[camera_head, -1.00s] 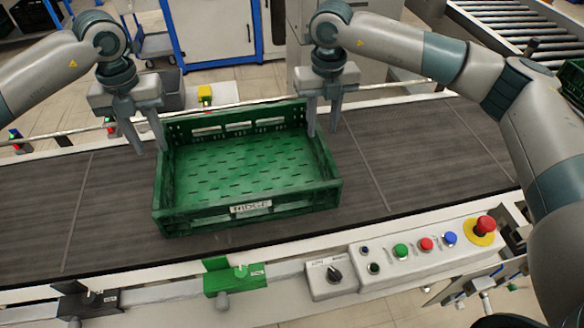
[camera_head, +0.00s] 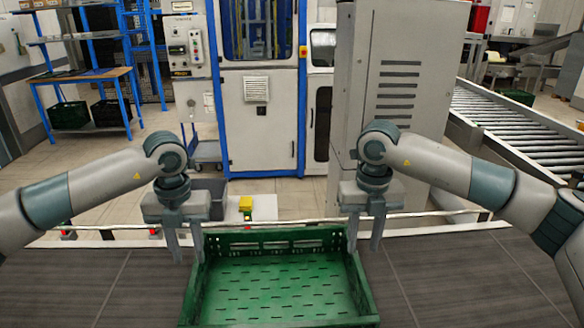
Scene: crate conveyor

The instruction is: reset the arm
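The green crate (camera_head: 190,300) lies on the dark conveyor belt at the bottom middle of the head view. It is empty where seen, and its near side is cut off by the picture's lower edge. My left gripper (camera_head: 188,256) points down at the crate's far left corner, its two fingers apart with nothing seen between them. My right gripper (camera_head: 364,246) points down at the far right corner, its fingers also apart. I cannot tell whether either inner finger touches the crate wall.
A conveyor belt (camera_head: 70,290) runs left to right, with a rail behind it. A small yellow object (camera_head: 245,203) and a grey bin (camera_head: 215,190) are beyond the rail. A white and blue cabinet (camera_head: 257,130) and a grey cabinet (camera_head: 400,110) stand behind. Rollers (camera_head: 500,120) are at right.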

